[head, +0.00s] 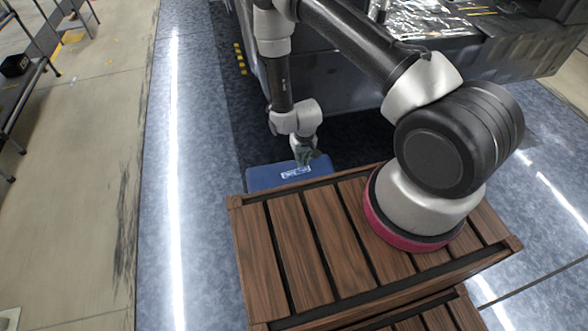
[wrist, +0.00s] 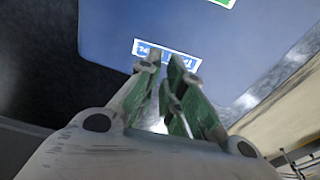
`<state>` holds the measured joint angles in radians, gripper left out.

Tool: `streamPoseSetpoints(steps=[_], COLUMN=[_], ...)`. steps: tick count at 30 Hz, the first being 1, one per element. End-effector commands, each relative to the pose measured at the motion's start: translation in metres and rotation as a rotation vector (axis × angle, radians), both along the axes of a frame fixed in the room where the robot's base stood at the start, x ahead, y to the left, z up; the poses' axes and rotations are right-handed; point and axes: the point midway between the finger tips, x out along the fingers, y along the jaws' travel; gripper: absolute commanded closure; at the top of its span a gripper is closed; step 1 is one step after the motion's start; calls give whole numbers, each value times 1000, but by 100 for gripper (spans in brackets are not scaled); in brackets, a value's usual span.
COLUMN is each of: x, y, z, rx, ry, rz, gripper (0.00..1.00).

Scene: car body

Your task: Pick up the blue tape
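I cannot make out a roll of blue tape for certain in either view. A flat blue box-like thing (head: 262,177) with a white and blue label (head: 296,172) lies low beyond the wooden slats. In the wrist view the blue surface (wrist: 115,22) fills the upper part, with its label (wrist: 167,52) just past my fingertips. In the wrist view my gripper (wrist: 163,64) has green-lined fingers with a narrow gap between the tips and nothing seen held. Whether the fingertips touch the blue surface is unclear.
A brown slatted wooden surface (head: 290,255) lies in front, beneath my arm. The dark car body (head: 345,85) stands at the back. Shiny blue-grey floor (head: 205,215) is clear at left. A rack (head: 22,105) stands at far left. A green label (wrist: 222,2) shows at the wrist view's top.

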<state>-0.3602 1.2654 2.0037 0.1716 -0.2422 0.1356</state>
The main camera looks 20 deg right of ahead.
Motion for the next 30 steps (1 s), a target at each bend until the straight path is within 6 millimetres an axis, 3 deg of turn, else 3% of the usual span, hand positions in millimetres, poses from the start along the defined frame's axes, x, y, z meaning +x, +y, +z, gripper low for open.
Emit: streamPoseSetpoints(steps=[5, 18, 27, 30], x=[9, 13, 14, 14], y=[1, 3, 3, 3], z=[-10, -71, -77, -77], rx=[7, 7, 8, 7], ry=[-34, -32, -32, -32], rz=[-9, -9, -9, -9], gripper=[91, 91, 91, 100])
